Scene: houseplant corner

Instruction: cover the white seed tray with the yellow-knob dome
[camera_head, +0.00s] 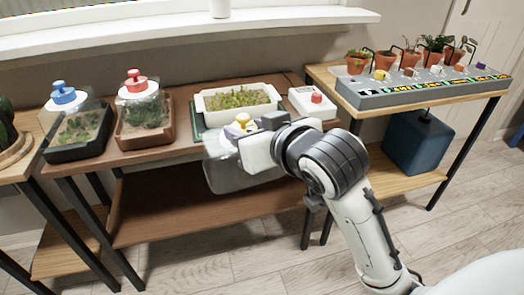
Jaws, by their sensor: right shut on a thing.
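The white seed tray (206,117) holds green seedlings and sits uncovered on a green mat (200,137) on the brown table. My right gripper (246,127) is shut on the yellow knob (241,119) of the clear dome (222,172). The dome hangs in front of the table's front edge, nearer to me than the tray and apart from it. My gripper and wrist hide part of the dome's right side. My left gripper is not in view.
A blue-knob dome (63,94) covers a black tray at left, and a red-knob dome (136,84) covers a brown tray. A white box with a red button (317,97) stands right of the seed tray. Potted plants stand on a grey console (415,91) at right.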

